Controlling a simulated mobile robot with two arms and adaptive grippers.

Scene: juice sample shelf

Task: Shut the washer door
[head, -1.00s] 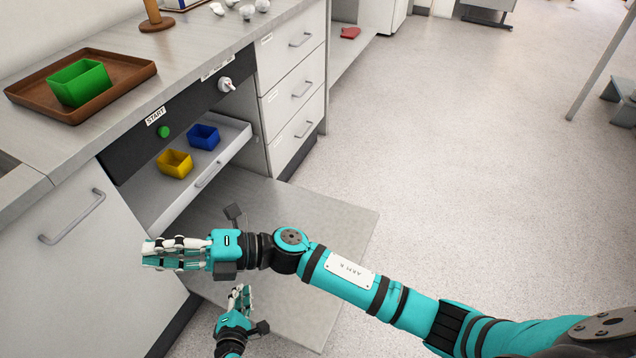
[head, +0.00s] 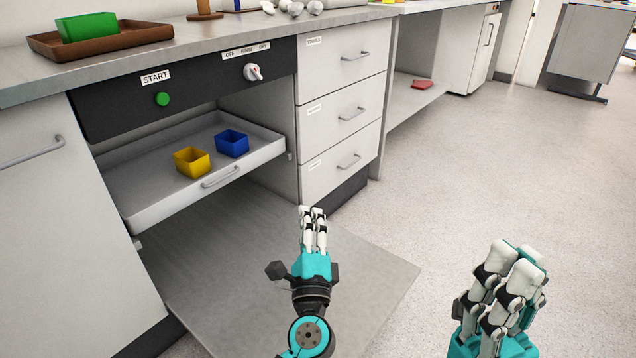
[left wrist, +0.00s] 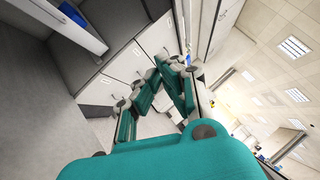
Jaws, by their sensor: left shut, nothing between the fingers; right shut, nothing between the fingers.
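The washer door (head: 375,268) is a grey panel folded down open, lying low in front of the washer. The washer's pale rack (head: 145,197) is pulled out above it. A yellow bin (head: 192,162) and a blue bin (head: 232,143) stand in the rack. My left gripper (head: 313,214) is shut and empty, over the door's middle and to the right of the rack. Its teal fingers also show in the left wrist view (left wrist: 158,80). My right gripper (head: 515,262) is shut and empty, apart from the door, at the lower right. My left arm hides part of the door.
The black washer panel (head: 200,92) carries a green start button (head: 163,99) and a dial (head: 253,72). A drawer cabinet (head: 340,110) stands to its right. A brown tray (head: 120,42) with a green bin (head: 88,27) is on the counter. The floor at right is clear.

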